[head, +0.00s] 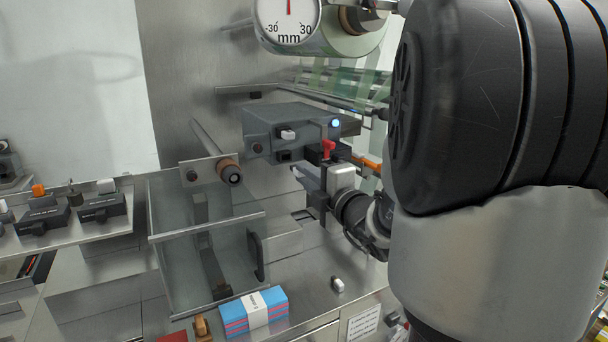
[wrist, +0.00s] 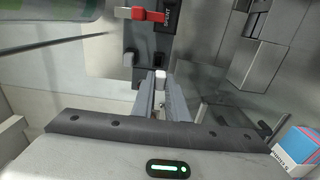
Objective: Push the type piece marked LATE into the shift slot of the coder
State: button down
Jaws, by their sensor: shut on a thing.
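The coder (head: 290,125) is a dark grey box with a lit blue lamp, on the steel machine wall in the head view. Its front has a white-tipped piece (head: 288,134) and a dark opening (head: 283,155) below. In the wrist view its dark face (wrist: 145,45) lies just beyond my fingertips. My gripper (head: 299,175) is just below and in front of the coder. In the wrist view my gripper (wrist: 160,98) is shut on a small pale piece (wrist: 160,77), probably the type piece. Its marking is not readable, and I cannot tell whether it touches the coder.
Another small white-ended piece (head: 337,284) lies on the steel table. A blue and pink stack (head: 254,311) sits at the front. A shelf (head: 75,235) at left holds several dark blocks.

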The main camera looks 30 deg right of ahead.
jog(key=shift+d+r, duration=0.25)
jog(key=shift+w+f, duration=0.1)
jog(key=shift+w, duration=2.1)
jog(key=shift+w+a, duration=0.1)
jog(key=shift+w, duration=1.5)
jog(key=c, duration=1.7)
grip_release()
jog(key=shift+c, duration=0.2)
jog(key=shift+o, duration=0.4)
